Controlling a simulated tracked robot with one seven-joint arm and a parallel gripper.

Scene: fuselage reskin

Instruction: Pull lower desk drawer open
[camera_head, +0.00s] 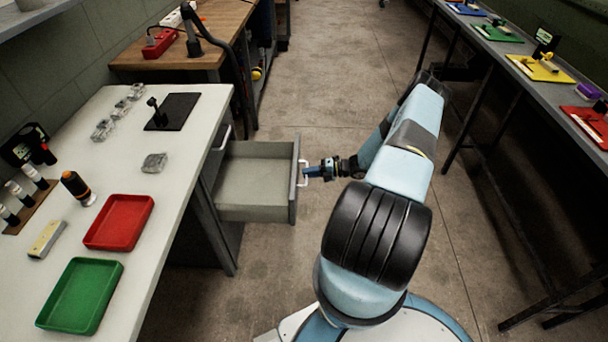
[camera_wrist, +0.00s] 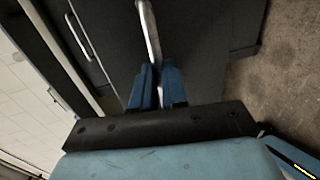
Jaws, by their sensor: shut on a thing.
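The lower desk drawer (camera_head: 256,209) stands pulled out from the white-topped desk (camera_head: 188,130), and its grey inside looks empty. Its pale handle (camera_head: 304,173) is on the front panel, which faces right. My gripper (camera_head: 313,172) is at this handle, shut on it. In the wrist view, the blue fingers of my gripper (camera_wrist: 157,88) close around the lower end of the pale bar handle (camera_wrist: 149,30). Another handle (camera_head: 222,137) sits above on the desk, on a front that is closed.
The desk carries a red tray (camera_head: 119,222), a green tray (camera_head: 80,296) and small parts. A wooden bench (camera_head: 185,45) stands behind it. A long table (camera_head: 520,60) with coloured mats runs along the right. The floor (camera_head: 335,75) between them is clear.

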